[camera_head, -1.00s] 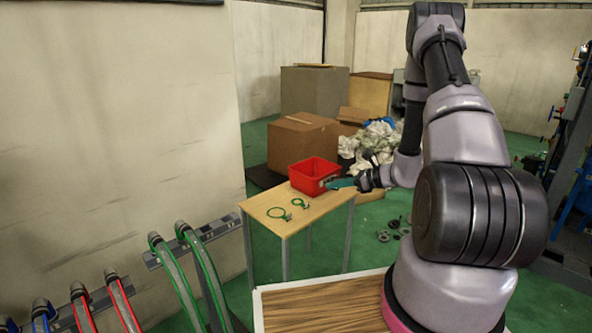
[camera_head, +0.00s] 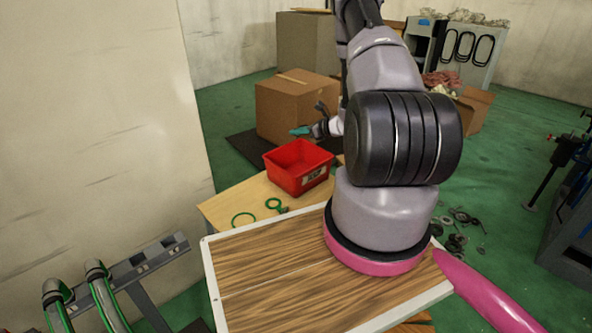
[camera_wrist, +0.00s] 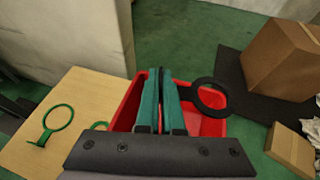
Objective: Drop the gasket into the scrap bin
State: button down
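The red scrap bin (camera_head: 299,179), an open box with a label on its front, stands on the small wooden table. My gripper (camera_head: 300,131) is above and a little behind the bin in the head view. In the wrist view its teal fingers (camera_wrist: 160,100) are close together over the bin (camera_wrist: 124,113). The gasket (camera_wrist: 211,97), a black ring with a short tab, sticks out to the right from the fingers, which appear shut on its tab. The ring is over the right part of the bin. The fingers hide part of the bin's inside.
Two green ring-shaped pieces lie on the small table (camera_head: 232,199): a larger ring (camera_wrist: 57,118) and a smaller one (camera_head: 273,204). A cardboard box (camera_head: 294,106) stands behind the bin on a dark mat. Hoses hang on a rack at the lower left.

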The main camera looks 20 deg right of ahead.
jog(key=shift+d+f, duration=0.1)
jog(key=shift+f, duration=2.8)
jog(key=c, duration=1)
grip_release()
jog(key=v, duration=1)
jog(key=shift+s+d+r, duration=0.1)
jog(key=shift+s+d, duration=0.05)
jog(key=shift+s, duration=0.2)
